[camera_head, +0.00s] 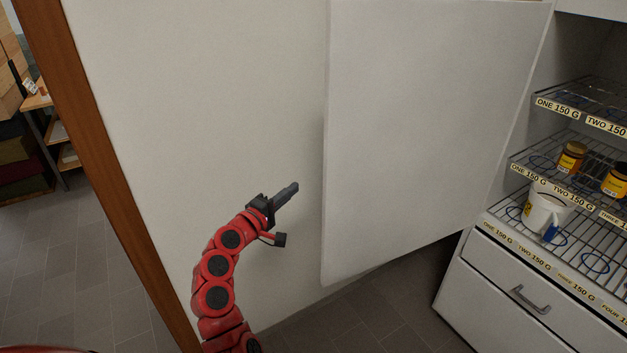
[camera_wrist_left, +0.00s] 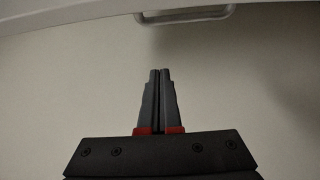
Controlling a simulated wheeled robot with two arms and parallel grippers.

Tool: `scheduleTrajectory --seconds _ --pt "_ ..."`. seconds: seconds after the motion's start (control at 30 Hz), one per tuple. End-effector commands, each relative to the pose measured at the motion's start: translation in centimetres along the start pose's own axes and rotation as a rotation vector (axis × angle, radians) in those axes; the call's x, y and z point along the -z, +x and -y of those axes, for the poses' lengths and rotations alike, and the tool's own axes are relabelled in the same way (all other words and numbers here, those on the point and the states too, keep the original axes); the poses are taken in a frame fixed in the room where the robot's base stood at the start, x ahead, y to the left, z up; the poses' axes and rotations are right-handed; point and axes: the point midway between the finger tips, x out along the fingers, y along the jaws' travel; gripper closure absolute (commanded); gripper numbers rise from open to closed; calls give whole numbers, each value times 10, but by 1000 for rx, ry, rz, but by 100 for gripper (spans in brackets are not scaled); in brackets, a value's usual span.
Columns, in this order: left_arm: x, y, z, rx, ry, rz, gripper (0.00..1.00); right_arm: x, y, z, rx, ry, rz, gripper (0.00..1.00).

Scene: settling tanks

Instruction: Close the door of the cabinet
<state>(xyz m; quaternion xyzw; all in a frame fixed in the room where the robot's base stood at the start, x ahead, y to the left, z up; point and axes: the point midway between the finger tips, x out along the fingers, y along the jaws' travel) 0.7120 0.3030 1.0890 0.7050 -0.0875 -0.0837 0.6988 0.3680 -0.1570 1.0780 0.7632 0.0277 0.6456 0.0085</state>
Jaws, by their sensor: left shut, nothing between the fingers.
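The cabinet's white door (camera_head: 425,130) stands wide open at the left of the cabinet, whose drawer front (camera_head: 480,300) and open shelves show at the right of the head view. My left gripper (camera_head: 291,189) is shut and empty, just left of the door's free edge, in front of the pale wall. In the left wrist view, the left gripper (camera_wrist_left: 158,73) has its fingers together. A grey handle (camera_wrist_left: 185,15) runs across the top of that view, beyond the fingertips. My right gripper is not in view.
Wire shelves (camera_head: 575,100) hold jars and a white mug (camera_head: 543,210). A drawer handle (camera_head: 530,300) sticks out below. A brown wooden post (camera_head: 95,140) edges the pale wall (camera_head: 200,90) at the left. Grey tiled floor (camera_head: 370,310) shows under the door.

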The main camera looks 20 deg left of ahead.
Motion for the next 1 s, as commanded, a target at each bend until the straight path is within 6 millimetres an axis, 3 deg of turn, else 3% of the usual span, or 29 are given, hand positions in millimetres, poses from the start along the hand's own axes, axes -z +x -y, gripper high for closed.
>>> scheduleTrajectory --seconds 0.5,0.73,1.0 --pt "-1 75 -2 3 0 5 100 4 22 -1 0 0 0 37" --pt "-1 100 1 5 -3 3 100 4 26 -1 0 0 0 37" --pt "-30 88 0 3 -4 2 100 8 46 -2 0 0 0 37"
